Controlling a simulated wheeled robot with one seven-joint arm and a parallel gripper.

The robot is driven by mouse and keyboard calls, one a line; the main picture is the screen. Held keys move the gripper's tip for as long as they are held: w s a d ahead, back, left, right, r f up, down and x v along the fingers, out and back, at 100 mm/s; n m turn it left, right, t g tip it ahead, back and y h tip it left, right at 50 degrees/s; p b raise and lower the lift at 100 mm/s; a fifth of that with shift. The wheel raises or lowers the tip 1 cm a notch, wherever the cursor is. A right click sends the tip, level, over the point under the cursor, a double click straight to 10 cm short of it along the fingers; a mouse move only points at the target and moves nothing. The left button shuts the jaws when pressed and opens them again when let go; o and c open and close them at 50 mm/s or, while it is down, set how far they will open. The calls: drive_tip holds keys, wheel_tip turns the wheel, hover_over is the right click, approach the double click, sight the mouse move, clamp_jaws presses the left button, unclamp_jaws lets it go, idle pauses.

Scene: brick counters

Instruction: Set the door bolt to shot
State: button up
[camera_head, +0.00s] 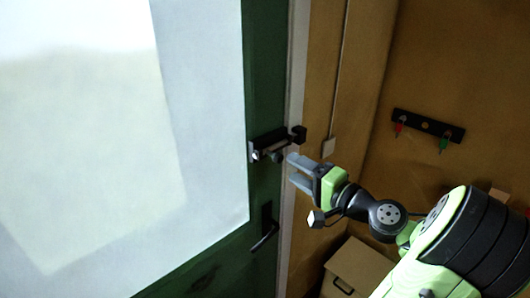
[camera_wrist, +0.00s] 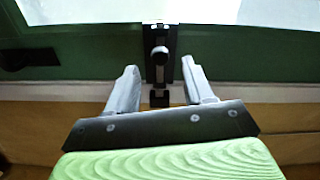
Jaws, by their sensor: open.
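The door bolt (camera_head: 268,145) is a dark plate with a rod and knob near the edge of the green door (camera_head: 262,80). A small black keep (camera_head: 299,133) is on the frame beside it. In the wrist view the bolt's round knob (camera_wrist: 160,54) stands out from the dark bolt plate (camera_wrist: 158,33), with the keep (camera_wrist: 159,98) below it. I cannot tell whether the rod enters the keep. My gripper (camera_head: 289,169) is open and empty, close in front of the bolt. In the wrist view its fingers (camera_wrist: 159,70) lie either side of the knob's line, apart from it.
A black door handle (camera_head: 265,236) is below the bolt. A rack (camera_head: 428,125) with red and green hanging items is on the right wall. A cardboard-coloured box (camera_head: 357,268) stands low beneath my arm. A pale switch (camera_head: 328,147) is on the wall beside the frame.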

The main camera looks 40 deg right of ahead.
sight(268, 150)
drive_tip(key=w+p, duration=0.1)
drive_tip(key=w, duration=0.9)
drive_tip(key=shift+w, duration=0.35)
clamp_jaws()
